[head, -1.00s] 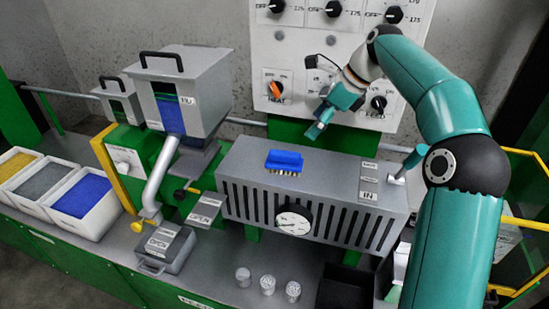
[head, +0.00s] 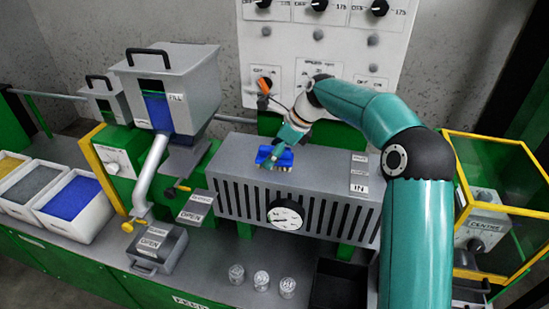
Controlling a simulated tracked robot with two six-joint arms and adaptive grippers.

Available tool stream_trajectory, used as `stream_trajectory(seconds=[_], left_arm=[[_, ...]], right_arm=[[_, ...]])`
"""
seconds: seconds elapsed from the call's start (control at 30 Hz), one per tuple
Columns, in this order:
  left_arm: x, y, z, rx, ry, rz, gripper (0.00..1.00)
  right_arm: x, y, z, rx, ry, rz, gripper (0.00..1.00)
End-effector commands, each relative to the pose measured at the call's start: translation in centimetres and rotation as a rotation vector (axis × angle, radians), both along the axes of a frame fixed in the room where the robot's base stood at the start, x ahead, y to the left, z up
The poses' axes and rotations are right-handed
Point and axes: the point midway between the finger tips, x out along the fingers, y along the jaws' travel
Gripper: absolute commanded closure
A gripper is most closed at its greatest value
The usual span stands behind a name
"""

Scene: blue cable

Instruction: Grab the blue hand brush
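The blue hand brush (head: 284,158) lies on top of the grey slotted housing, with its pale bristles facing down toward the front. My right gripper (head: 268,161) is lowered onto the brush from above and covers its left part. The fingertips are small and overlap the brush, so I cannot tell whether they are closed on it. My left gripper does not show in the head view.
The grey housing (head: 230,197) carries a round gauge (head: 286,216) in front. The control panel (head: 262,50) with knobs stands behind. A hopper (head: 200,90) is to the left. Several small clear jars (head: 262,281) and a black bin (head: 338,286) sit below.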

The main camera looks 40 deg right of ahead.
Motion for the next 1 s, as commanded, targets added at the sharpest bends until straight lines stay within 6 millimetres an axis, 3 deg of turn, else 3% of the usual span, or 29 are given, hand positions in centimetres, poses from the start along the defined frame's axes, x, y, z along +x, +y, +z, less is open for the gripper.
stream_trajectory(seconds=[0.13,0.4,0.8,1.0], left_arm=[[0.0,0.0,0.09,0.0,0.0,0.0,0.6],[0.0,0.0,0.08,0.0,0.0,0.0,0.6],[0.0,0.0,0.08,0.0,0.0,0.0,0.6],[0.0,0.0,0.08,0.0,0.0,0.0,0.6]], right_arm=[[0.54,0.53,-1.31,0.001,0.001,0.0,0.15],[0.64,0.57,-1.48,-0.001,-0.001,0.0,0.17],[0.61,0.54,-1.46,-0.001,-0.001,0.0,0.84],[0.6,0.52,-1.42,0.0,-0.001,0.0,0.86]])
